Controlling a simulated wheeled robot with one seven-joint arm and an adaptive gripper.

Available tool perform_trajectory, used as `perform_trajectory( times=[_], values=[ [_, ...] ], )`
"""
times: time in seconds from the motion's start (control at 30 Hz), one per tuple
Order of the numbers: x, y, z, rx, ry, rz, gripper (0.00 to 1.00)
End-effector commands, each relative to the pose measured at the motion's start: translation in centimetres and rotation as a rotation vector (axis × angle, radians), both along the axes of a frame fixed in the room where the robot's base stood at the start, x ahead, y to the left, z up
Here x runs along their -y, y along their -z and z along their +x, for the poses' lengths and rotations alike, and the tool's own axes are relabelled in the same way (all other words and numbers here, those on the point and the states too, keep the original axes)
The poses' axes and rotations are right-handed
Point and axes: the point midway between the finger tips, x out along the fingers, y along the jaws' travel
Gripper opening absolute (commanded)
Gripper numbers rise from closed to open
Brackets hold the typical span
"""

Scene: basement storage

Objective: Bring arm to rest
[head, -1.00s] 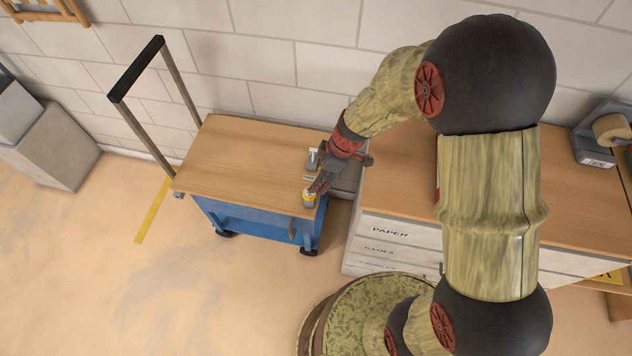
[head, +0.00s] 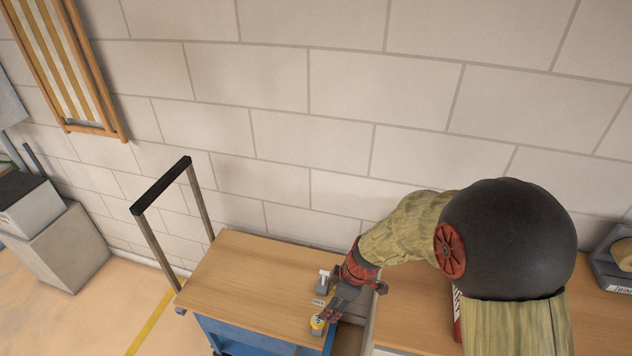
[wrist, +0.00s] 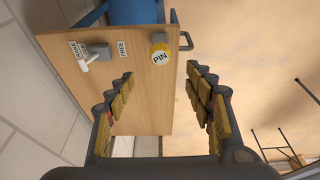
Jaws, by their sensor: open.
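My gripper (head: 338,302) is over the right end of a wooden-topped blue cart (head: 225,270). In the wrist view my gripper (wrist: 160,82) has its two fingers spread wide, with nothing between them. A small yellow-and-white piece marked PIN (wrist: 160,54) is on the cart top beyond the fingertips; it also shows in the head view (head: 317,324). A grey block with a white lever (wrist: 97,54) sits beside it, between labels reading FREE and one I cannot fully read. The arm reaches out bent from the right.
The cart's black-topped push handle (head: 160,187) stands at its left end. A drawer cabinet (head: 410,312) with a wooden top is on the right, and a block wall (head: 300,130) is close behind. Grey boxes (head: 62,245) stand at the far left. Floor at lower left is clear.

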Motion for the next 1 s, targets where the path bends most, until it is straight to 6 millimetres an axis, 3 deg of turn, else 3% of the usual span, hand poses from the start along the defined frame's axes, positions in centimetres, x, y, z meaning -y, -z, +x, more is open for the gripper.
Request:
perform_trajectory(
  times=[0.13,0.27,0.37,0.47,0.57,0.7,1.0],
  values=[
    [0.0,0.0,0.0,-0.012,0.038,0.004,0.53],
    [-0.2,0.1,-0.8,-0.081,0.181,0.023,0.53],
    [0.1,0.6,-3.3,-0.191,0.334,0.019,0.53],
    [0.5,-0.6,-5.6,-0.28,0.492,0.002,0.53],
    [1.4,-3.3,-7.5,-0.327,0.647,-0.021,0.53],
    [3.3,-8.8,-10.1,-0.33,0.871,-0.047,0.53],
    [7.9,-19.4,-15.5,-0.158,1.197,-0.028,0.53]
  ],
)
